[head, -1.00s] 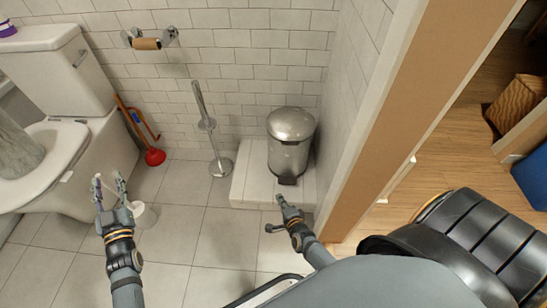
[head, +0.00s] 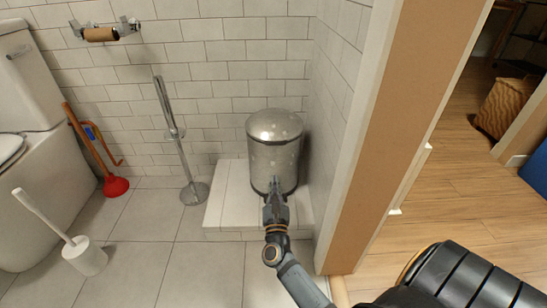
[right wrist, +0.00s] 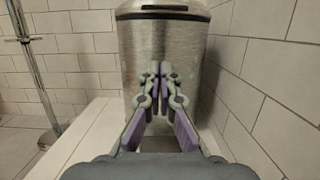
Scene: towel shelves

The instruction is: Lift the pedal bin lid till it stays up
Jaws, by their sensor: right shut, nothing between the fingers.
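The pedal bin (head: 273,165) is a silver metal cylinder standing upright on a low white tiled step. Its domed lid (head: 274,125) is down. In the right wrist view the bin's body (right wrist: 195,55) fills the upper middle, with a dark slot near its top. My right gripper (head: 272,190) is in front of the bin's lower front, with its fingers closed together and empty. In the right wrist view its fingertips (right wrist: 159,68) point at the bin's body; I cannot tell whether they touch it. The pedal is hidden behind the gripper. My left gripper is out of view.
The tiled step (head: 226,195) carries the bin. A wall and door frame (head: 385,150) stand close on the right. A metal stand (head: 180,140), a red plunger (head: 115,186) and a white toilet brush (head: 84,254) stand to the left. Floor between is clear.

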